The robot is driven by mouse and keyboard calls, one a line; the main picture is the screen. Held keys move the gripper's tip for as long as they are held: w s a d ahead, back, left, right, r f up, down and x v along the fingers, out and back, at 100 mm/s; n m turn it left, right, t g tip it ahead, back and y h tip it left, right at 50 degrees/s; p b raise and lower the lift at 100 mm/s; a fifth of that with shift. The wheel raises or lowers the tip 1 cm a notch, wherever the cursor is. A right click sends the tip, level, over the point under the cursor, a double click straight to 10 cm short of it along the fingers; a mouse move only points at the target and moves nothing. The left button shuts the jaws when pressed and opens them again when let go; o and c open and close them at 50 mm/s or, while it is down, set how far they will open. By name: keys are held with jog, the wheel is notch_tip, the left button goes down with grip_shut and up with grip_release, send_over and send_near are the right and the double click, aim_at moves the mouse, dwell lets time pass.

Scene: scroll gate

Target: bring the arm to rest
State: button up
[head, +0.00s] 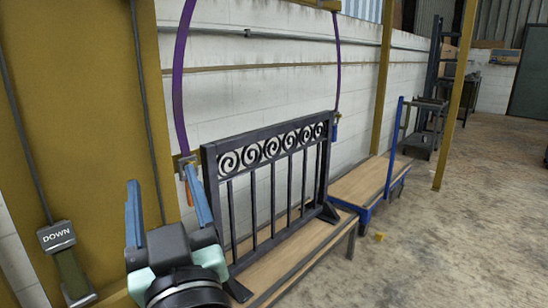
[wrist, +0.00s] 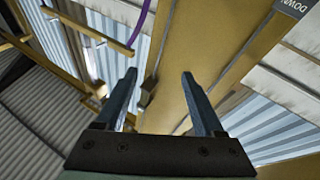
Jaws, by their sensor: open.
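My gripper (head: 166,207) points upward in the lower left of the head view, with its two blue fingers spread apart and nothing between them. In the wrist view the gripper (wrist: 160,92) is also open and empty, facing a yellow post and the roof. A dark metal scroll gate (head: 270,185) stands upright on a wooden bench (head: 335,234), just right of my gripper in the head view. Purple straps (head: 181,75) hang at both ends of the gate. My gripper overlaps the gate's left end in the picture; I see no grip on it.
A wide yellow post (head: 85,100) stands at the left, with a "DOWN" control box (head: 57,237) on a cable. A blue-framed cart (head: 362,190) with a wooden top stands beyond the bench.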

jog(key=s+d+r+m+t+h+p, duration=0.1)
jog(key=s+d+r+m+t+h, duration=0.35)
jog(key=d+r, duration=0.4)
jog(key=s+d+r+m+t+h+p, duration=0.1)
jog(key=s+d+r+m+t+h, duration=0.3)
jog(key=r, duration=0.8)
notch_tip(320, 180, up, 26)
jog(key=n+p, duration=0.1)
jog(key=p, duration=2.6)
jog(key=shift+s+d+n+h, duration=0.3)
jog(key=shift+d+n+h, duration=0.05)
jog(key=shift+d+h, duration=0.1)
jog(key=shift+g, duration=0.25)
